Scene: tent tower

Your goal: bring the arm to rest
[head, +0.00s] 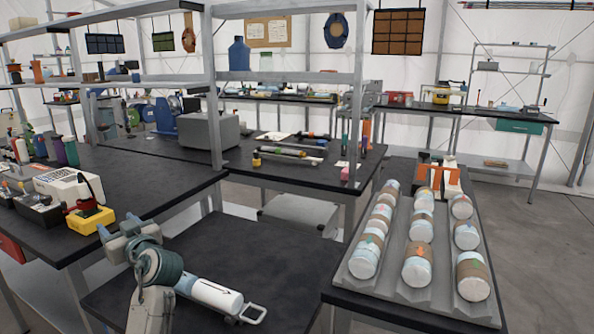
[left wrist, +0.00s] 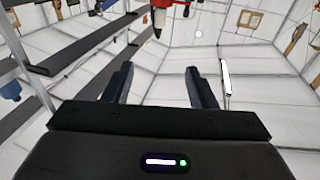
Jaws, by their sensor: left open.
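My left gripper (head: 119,228) is raised at the lower left of the head view, above the black tabletop. In the left wrist view its two dark fingers (left wrist: 160,72) stand apart with nothing between them, facing the white tent wall and shelves. My right gripper is not in view.
A grey ridged tray (head: 437,290) holds several white and brown cylinders with arrow marks (head: 417,263) at the right. A yellow box (head: 90,220) stands on the left bench near my left gripper. Metal shelving (head: 212,90) rises behind. The black low table (head: 270,255) is mostly clear.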

